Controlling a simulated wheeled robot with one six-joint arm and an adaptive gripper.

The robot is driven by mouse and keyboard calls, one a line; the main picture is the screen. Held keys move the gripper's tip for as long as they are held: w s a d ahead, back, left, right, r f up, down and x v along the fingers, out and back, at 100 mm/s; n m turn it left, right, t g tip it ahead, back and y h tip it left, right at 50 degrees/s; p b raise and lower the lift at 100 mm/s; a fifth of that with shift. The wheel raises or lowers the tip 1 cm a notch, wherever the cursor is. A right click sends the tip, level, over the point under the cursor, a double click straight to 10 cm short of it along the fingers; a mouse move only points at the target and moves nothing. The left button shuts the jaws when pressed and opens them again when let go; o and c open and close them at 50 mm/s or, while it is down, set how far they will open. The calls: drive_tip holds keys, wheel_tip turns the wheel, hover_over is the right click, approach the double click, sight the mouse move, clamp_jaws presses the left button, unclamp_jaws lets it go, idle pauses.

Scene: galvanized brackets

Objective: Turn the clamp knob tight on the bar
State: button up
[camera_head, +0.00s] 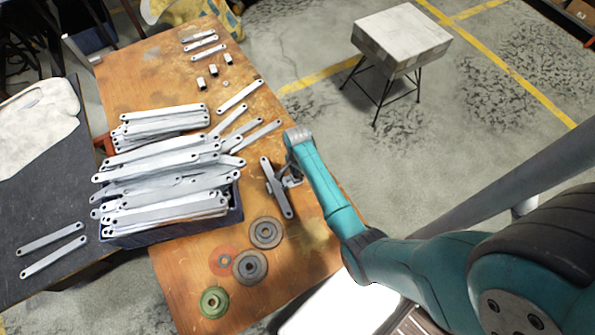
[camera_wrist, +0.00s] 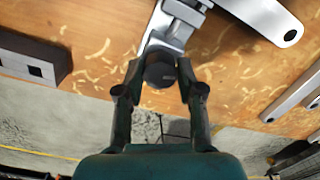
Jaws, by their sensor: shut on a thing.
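My gripper (camera_wrist: 160,72) is shut on a dark, faceted knob (camera_wrist: 160,68), with one finger on each side of it in the wrist view. The knob sits at the near end of a silver metal clamp (camera_wrist: 182,14). A pale bar with a hole near its end (camera_wrist: 262,16) runs to the right of the clamp. In the head view, the bar (camera_head: 272,178) lies near the table's right edge, with the clamp beside it and my gripper (camera_head: 291,181) there. My arm hides part of the clamp, and the knob's threads cannot be made out.
The wooden table (camera_head: 160,80) carries a dark blue crate (camera_head: 160,236) heaped with galvanized brackets (camera_head: 165,180). Several round discs (camera_head: 266,232) lie in front of the clamp. A stool (camera_head: 402,38) stands on the floor beyond the table's right edge.

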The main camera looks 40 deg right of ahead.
drive_tip(key=m, duration=0.4)
drive_tip(key=o, duration=1.1)
drive_tip(key=shift+c, duration=0.2)
drive_tip(key=n, duration=1.7)
drive_tip(key=shift+n, duration=0.4)
